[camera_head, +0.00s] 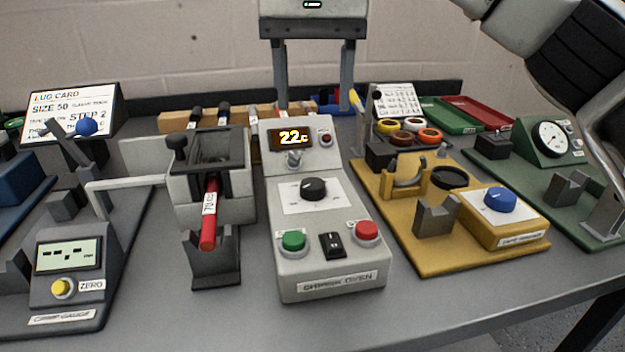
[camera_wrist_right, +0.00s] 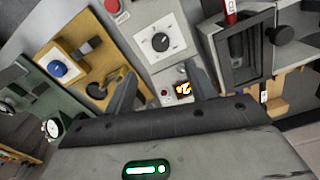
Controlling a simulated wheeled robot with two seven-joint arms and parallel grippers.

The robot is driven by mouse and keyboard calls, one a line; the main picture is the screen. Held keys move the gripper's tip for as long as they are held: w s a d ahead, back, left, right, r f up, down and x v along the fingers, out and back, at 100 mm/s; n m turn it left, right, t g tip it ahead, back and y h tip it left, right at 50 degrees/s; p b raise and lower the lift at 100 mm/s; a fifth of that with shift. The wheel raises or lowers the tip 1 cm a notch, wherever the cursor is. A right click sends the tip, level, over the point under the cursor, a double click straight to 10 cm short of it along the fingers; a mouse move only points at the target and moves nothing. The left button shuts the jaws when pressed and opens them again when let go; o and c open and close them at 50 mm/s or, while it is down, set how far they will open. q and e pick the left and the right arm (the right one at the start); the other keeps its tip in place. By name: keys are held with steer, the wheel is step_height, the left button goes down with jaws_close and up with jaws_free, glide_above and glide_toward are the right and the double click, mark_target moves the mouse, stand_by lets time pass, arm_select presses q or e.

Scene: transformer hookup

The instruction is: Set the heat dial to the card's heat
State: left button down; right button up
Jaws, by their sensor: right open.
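The shrink oven (camera_head: 330,270) stands upright in the middle of the table. Its black heat dial (camera_head: 314,188) sits on a white scale plate, below a display (camera_head: 292,137) reading 22 C. The dial also shows in the right wrist view (camera_wrist_right: 160,41). The lug card (camera_head: 70,108) stands at the back left; SIZE 50 and STEP 2 are legible, other lines are too small or partly covered. My right gripper (camera_head: 313,106) is open and empty, fingers pointing down, above and behind the oven, apart from the dial. My left gripper is not in view.
Left of the oven, a holder carries a red tube (camera_head: 209,215). A green button (camera_head: 293,241), black switch (camera_head: 332,245) and red button (camera_head: 367,232) lie below the dial. A yellow fixture with a blue knob (camera_head: 500,199) stands right, the crimp gauge (camera_head: 68,255) left.

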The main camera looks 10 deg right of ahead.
mark_target(313, 183)
step_height(313, 183, down, 12)
steer(key=shift+f+b, duration=0.1)
steer(key=shift+b, duration=0.8)
steer(key=c, duration=1)
